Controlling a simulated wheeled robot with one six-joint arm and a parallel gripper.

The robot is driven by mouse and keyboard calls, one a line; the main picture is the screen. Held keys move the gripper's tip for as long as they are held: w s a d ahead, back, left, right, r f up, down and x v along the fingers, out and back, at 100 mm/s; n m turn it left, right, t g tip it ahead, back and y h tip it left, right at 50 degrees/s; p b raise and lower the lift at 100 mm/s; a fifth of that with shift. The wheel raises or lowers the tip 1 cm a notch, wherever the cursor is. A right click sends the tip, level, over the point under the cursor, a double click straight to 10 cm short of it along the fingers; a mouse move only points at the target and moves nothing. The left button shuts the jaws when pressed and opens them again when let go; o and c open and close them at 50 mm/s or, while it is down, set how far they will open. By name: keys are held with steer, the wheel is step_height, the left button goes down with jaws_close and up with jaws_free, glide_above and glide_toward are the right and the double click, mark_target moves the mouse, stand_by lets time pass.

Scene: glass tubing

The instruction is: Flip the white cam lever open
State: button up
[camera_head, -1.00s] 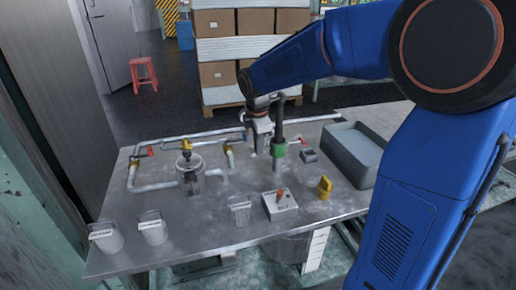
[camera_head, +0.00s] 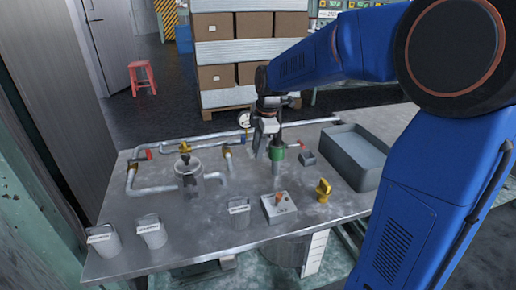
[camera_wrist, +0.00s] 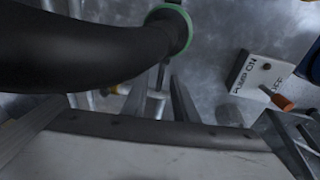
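A green-collared coupling (camera_head: 277,152) stands on the bench with a black hose at its top; the green ring also shows in the wrist view (camera_wrist: 184,28). A small red-tipped lever (camera_head: 298,146) sticks out to its right. I cannot make out the white cam lever; it may be hidden by my gripper or the hose. My gripper (camera_head: 259,149) points down just left of the coupling. In the wrist view, its two dark fingers (camera_wrist: 160,98) stand apart with a gap. The black hose covers the upper left there, and I cannot tell whether a finger touches the coupling.
A pump switch box (camera_head: 279,207) and a yellow knob (camera_head: 323,190) stand in front. A grey tray (camera_head: 352,155) lies right. A clear vessel (camera_head: 190,178) and pipes are left. Labelled cups (camera_head: 151,231) line the front. A white gauge (camera_head: 244,119) stands behind.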

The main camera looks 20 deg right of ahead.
steer(key=v, duration=1.7)
steer(key=shift+r, duration=0.2)
steer(key=shift+s, duration=0.1)
